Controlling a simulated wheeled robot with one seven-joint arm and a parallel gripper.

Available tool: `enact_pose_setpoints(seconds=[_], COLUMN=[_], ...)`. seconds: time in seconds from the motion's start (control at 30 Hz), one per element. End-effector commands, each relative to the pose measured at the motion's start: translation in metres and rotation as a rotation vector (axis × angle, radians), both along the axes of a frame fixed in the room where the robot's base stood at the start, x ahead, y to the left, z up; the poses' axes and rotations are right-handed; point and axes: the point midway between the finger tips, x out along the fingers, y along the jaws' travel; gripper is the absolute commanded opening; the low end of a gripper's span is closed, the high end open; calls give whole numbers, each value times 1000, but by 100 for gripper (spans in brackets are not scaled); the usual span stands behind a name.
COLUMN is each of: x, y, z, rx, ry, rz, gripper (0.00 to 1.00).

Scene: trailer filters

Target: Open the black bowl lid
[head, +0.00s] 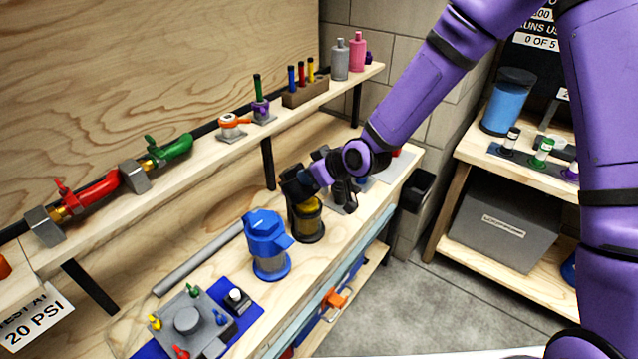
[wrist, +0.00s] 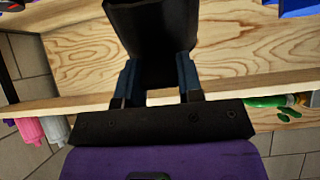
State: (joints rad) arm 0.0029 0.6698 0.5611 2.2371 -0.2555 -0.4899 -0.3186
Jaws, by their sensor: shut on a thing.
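The black filter stands on the workbench with a black lid (head: 293,184) on top, a clear bowl with a yellow element (head: 308,213) below, and a black base (head: 309,236). My gripper (head: 312,178) is at the lid from the right side. In the wrist view my gripper (wrist: 157,85) is shut on a black part (wrist: 150,35) of the lid, with one finger on each side. The lid appears to sit over the bowl; whether it is seated or slightly raised I cannot tell. My gripper partly hides the lid.
A blue filter (head: 268,243) stands close at the left. A grey block with coloured knobs (head: 187,322) is on a blue mat. A grey pipe (head: 198,258) lies behind. A shelf (head: 225,145) with valves and bottles runs above. A black bin (head: 416,189) hangs at the bench end.

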Motion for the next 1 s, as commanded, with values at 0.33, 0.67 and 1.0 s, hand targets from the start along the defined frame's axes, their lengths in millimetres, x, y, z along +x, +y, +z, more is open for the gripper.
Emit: enact_pose_setpoints(seconds=[0.33,0.67,1.0], x=[24,43,58], y=[33,56,74], z=[21,24,23], rx=[-239,-414,-409], ry=[182,322,318], rz=[3,2,1], gripper=[0,0,0])
